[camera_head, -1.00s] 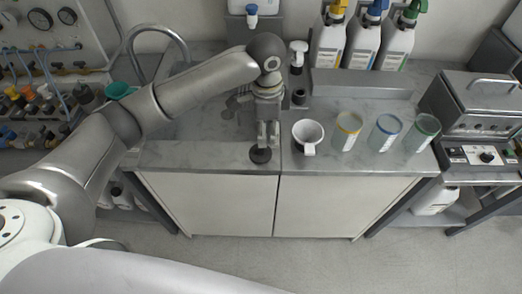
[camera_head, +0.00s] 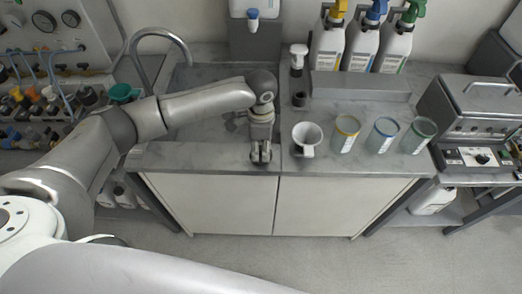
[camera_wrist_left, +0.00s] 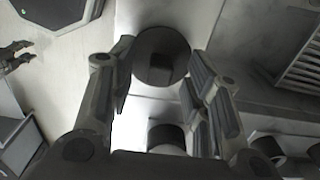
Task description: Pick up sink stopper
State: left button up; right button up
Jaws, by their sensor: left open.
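The sink stopper (camera_wrist_left: 155,55) is a dark round disc with a small block-shaped grip, seen in the left wrist view between and just beyond the fingertips. My left gripper (camera_head: 261,156) points down at the front edge of the counter, left of the white cup. In the head view its fingers cover most or all of the stopper. In the left wrist view the left gripper (camera_wrist_left: 158,72) is open, with a finger on each side of the stopper. I cannot tell whether either finger touches it.
Pump bottles (camera_head: 330,42) stand behind. The sink basin and its curved faucet (camera_head: 160,34) are at left. The front counter strip (camera_head: 195,157) is clear.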

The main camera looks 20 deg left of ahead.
pick_arm(q)
jog(key=shift+f, duration=0.6)
grip_shut()
jog(key=shift+r, duration=0.1)
